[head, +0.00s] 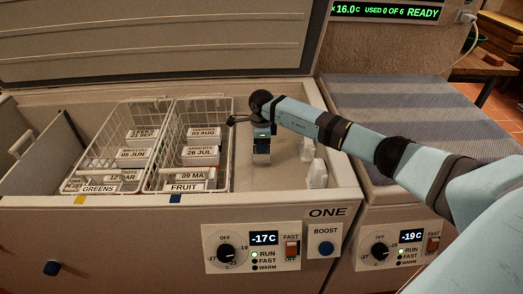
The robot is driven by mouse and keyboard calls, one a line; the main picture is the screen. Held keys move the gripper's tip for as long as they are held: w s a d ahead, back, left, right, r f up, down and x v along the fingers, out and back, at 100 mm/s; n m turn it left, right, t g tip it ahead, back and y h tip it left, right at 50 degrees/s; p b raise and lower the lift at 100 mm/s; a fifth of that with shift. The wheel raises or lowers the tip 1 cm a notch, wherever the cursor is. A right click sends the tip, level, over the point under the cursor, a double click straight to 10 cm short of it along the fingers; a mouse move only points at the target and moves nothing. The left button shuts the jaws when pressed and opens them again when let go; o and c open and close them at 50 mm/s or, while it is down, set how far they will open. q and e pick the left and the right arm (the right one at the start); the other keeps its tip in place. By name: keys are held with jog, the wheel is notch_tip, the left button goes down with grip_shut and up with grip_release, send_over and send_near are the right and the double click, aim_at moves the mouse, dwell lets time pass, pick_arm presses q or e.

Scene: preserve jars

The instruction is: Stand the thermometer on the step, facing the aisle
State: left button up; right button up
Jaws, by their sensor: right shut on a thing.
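My right gripper (262,154) points down into the open freezer, over the pale step (283,178) on the right of its inside. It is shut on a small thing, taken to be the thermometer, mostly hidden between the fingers. Its face cannot be made out, and I cannot tell whether it touches the step. My left gripper is not in view.
Two small white things (317,173) (307,147) stand right of the gripper. Wire baskets labelled GREENS (84,170) and FRUIT (231,165) hold labelled packs to the left. The raised lid (150,45) is behind. A striped mat (410,115) covers the neighbouring freezer.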

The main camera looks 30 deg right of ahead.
jog(key=shift+f, duration=1.3)
jog(key=shift+f, duration=0.15)
jog(key=o, duration=0.9)
jog(key=shift+o, duration=0.2)
jog(key=shift+r, duration=0.3)
notch_tip(320, 180, up, 12)
jog(key=shift+f+p, duration=0.15)
jog(key=shift+p, duration=0.15)
